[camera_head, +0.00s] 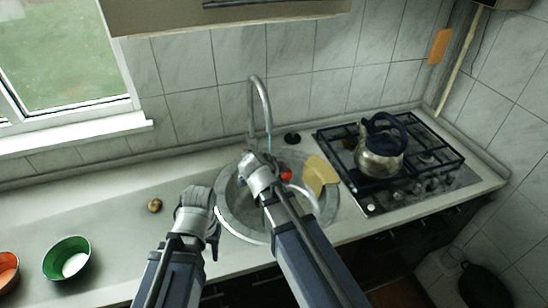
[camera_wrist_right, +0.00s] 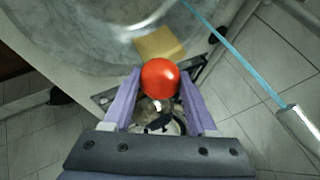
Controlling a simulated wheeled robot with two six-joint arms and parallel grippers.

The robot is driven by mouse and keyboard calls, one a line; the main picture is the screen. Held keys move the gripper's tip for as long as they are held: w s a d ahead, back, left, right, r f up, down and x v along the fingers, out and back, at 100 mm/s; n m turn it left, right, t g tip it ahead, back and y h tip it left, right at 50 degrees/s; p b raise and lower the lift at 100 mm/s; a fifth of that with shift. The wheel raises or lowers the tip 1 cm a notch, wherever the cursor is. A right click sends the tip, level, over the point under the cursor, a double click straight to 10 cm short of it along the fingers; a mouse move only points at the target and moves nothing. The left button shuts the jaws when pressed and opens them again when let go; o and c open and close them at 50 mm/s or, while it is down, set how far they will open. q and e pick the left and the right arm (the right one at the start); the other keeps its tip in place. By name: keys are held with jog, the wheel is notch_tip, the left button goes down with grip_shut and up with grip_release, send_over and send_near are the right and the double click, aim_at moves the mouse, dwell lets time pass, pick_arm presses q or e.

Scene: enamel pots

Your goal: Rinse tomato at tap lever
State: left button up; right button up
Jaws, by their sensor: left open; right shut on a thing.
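The red tomato (camera_head: 286,176) is over the sink, partly hidden by my right gripper (camera_head: 275,172). In the right wrist view the tomato (camera_wrist_right: 160,78) sits between the two purple fingers, and my right gripper (camera_wrist_right: 162,98) is shut on it. The grey tap (camera_head: 264,95) arches over the sink (camera_head: 236,218). A thin blue water stream (camera_head: 269,138) falls from its spout; in the right wrist view the stream (camera_wrist_right: 235,52) passes to the right of the tomato, apart from it. I cannot make out the tap lever. My left gripper (camera_head: 214,238) is open and empty, left of the sink.
A kettle (camera_head: 380,150) stands on the gas hob (camera_head: 430,165) to the right. A small brown item (camera_head: 154,205), a green bowl (camera_head: 54,262) and an orange bowl (camera_head: 8,268) are on the left counter (camera_head: 110,215).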

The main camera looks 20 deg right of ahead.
jog(key=s+r+p, duration=0.1)
jog(key=s, duration=0.1)
jog(key=s+r+p, duration=0.1)
jog(key=r, duration=0.1)
jog(key=shift+s+a+r+p, duration=0.1)
jog(key=shift+s+p, duration=0.25)
jog(key=shift+s, duration=0.05)
